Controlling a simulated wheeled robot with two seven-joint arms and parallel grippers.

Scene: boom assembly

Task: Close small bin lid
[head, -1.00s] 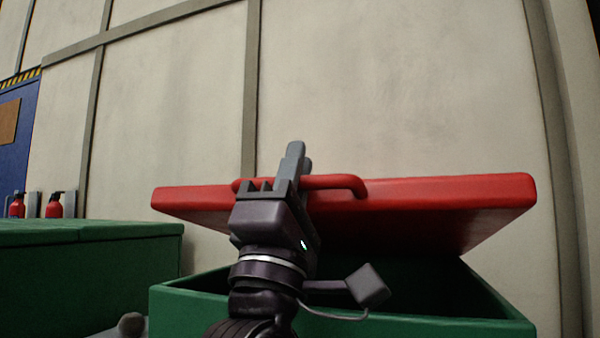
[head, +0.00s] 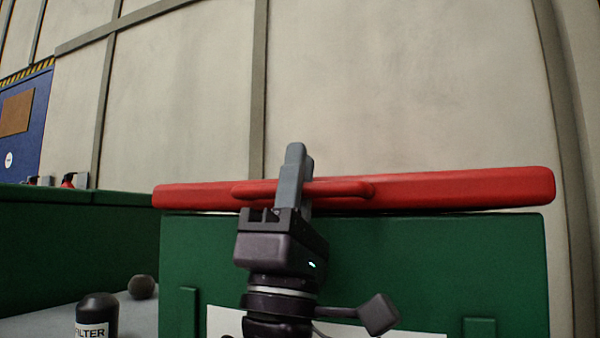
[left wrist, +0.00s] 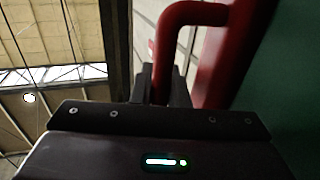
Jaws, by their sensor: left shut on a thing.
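The red lid (head: 450,187) lies almost level along the top of the green bin (head: 430,260) in the head view. A thin dark line shows between the lid and the bin's rim, so I cannot tell whether it is fully seated. The red handle (head: 345,188) runs along the lid's front edge. My left gripper (head: 294,180) is shut on this handle, with its grey fingers pointing up. In the left wrist view, the handle (left wrist: 190,15) passes down between the fingers. My right gripper is not in view.
A dark green container (head: 75,240) stands at the left. A black filter canister (head: 97,316) and a round grey knob-like thing (head: 142,287) are on the grey surface at lower left. A pale panelled wall (head: 400,90) rises behind the bin.

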